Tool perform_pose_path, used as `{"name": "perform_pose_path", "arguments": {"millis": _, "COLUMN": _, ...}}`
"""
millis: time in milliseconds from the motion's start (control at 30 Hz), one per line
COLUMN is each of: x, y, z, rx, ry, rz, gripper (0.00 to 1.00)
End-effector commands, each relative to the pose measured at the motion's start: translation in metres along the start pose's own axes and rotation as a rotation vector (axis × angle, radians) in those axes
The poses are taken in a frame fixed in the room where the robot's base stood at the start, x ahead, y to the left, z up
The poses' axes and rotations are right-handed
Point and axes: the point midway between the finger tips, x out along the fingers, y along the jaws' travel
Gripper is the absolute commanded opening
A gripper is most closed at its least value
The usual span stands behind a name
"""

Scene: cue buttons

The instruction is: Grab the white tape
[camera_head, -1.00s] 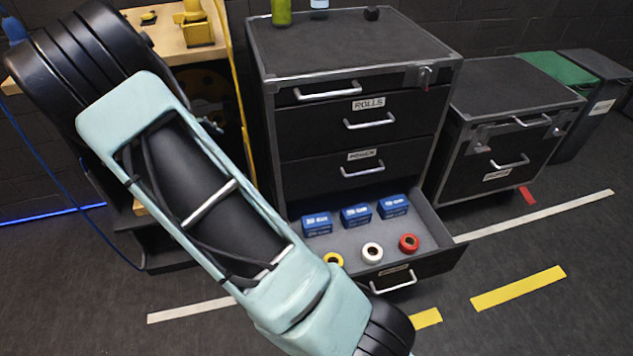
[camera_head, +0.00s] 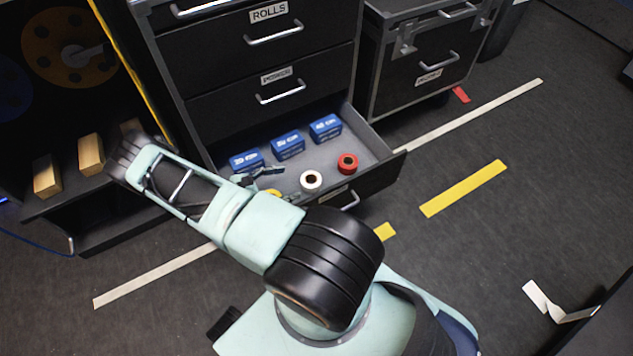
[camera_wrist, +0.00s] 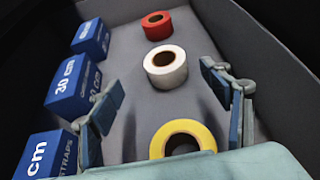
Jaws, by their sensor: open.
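The white tape (camera_head: 311,180) lies in the open bottom drawer (camera_head: 385,160), between the red tape (camera_head: 347,163) and the yellow tape (camera_head: 272,193). In the wrist view the white tape (camera_wrist: 166,67) sits ahead of the gripper, with the red tape (camera_wrist: 157,26) beyond it and the yellow tape (camera_wrist: 183,139) nearest. My gripper (camera_wrist: 158,100) is open and empty, its fingers wide apart with the yellow tape between and below them. In the head view my gripper (camera_head: 262,177) shows small over the drawer's left part; my arm partly hides the yellow tape.
Several blue boxes (camera_head: 287,145) stand in a row along the drawer's back; in the wrist view a blue box (camera_wrist: 75,84) is close to the left finger. The drawer wall (camera_wrist: 270,55) rises on the right. A second cabinet (camera_head: 425,60) stands to the right.

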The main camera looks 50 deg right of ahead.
Motion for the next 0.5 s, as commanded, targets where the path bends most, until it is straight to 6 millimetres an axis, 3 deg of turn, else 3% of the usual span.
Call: {"name": "perform_pose_path", "arguments": {"millis": 500, "x": 0.045, "y": -0.005, "z": -0.004, "rx": -0.017, "ry": -0.011, "rz": 0.003, "gripper": 0.72}}
